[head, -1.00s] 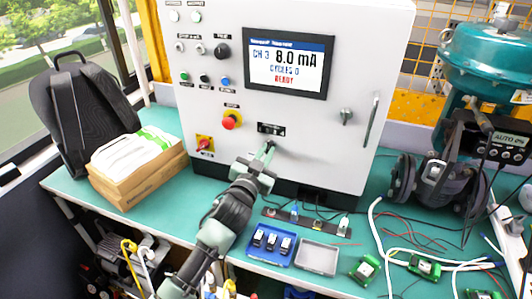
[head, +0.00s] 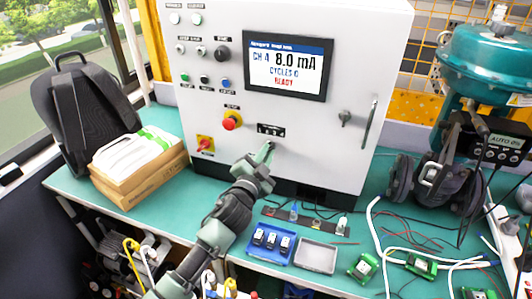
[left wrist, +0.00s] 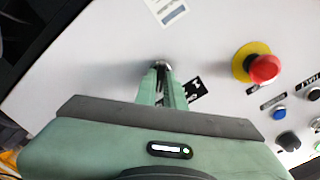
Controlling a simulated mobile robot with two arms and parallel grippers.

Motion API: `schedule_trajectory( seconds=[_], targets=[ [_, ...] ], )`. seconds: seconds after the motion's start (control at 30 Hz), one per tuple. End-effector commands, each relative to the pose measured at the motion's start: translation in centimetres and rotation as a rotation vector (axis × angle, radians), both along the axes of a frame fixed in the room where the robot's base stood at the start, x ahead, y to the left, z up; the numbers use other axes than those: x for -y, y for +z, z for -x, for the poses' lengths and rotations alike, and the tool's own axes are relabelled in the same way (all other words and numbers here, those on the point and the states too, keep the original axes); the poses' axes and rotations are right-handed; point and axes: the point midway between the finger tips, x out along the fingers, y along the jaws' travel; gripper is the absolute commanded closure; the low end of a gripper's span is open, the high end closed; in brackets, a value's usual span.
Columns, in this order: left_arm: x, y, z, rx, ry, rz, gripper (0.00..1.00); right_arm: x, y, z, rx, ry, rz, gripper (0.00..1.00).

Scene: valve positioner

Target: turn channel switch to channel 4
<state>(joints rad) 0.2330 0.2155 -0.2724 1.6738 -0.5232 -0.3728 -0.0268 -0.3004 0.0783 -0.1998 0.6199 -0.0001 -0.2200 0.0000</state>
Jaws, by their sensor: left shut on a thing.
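The white control cabinet (head: 350,60) stands at the back of the green bench. Its screen (head: 288,66) reads CH 4, 8.0 mA, CYCLES 0, READY. The channel switch sits low on the panel at a small black label (head: 270,129). My left gripper (head: 268,152) reaches it from below. In the left wrist view my left gripper (left wrist: 163,78) is shut on the channel switch (left wrist: 162,65), of which only a metallic rim shows beyond the fingertips. The fingers hide the rest of it. My right gripper is not in view.
A red-yellow rotary switch (head: 204,144) is further left. A blue tray (head: 270,258) and a grey tray (head: 316,258) lie in front.

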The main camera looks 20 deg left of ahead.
Motion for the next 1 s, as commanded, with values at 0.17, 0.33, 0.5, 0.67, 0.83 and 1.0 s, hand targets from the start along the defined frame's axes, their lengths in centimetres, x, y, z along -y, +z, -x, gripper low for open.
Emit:
schedule_trajectory(
  seconds=[0.17,0.33,0.5,0.67,0.83,1.0],
  targets=[
    [0.0,-0.1,0.0,-0.001,0.0,-0.014,1.0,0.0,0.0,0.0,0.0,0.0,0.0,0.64],
    [0.0,-0.1,0.0,-0.001,0.0,-0.014,1.0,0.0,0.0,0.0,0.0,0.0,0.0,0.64],
    [0.0,-0.1,0.0,-0.001,0.0,-0.014,0.68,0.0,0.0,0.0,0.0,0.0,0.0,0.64],
    [0.0,0.0,0.0,0.0,0.0,-0.012,0.68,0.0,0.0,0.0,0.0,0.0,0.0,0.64],
    [0.0,-0.1,0.1,0.0,0.0,-0.011,0.68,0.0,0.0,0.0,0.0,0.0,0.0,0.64],
    [-0.1,-0.2,1.9,0.0,-0.001,-0.011,0.68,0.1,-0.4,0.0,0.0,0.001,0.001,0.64]
  ],
)
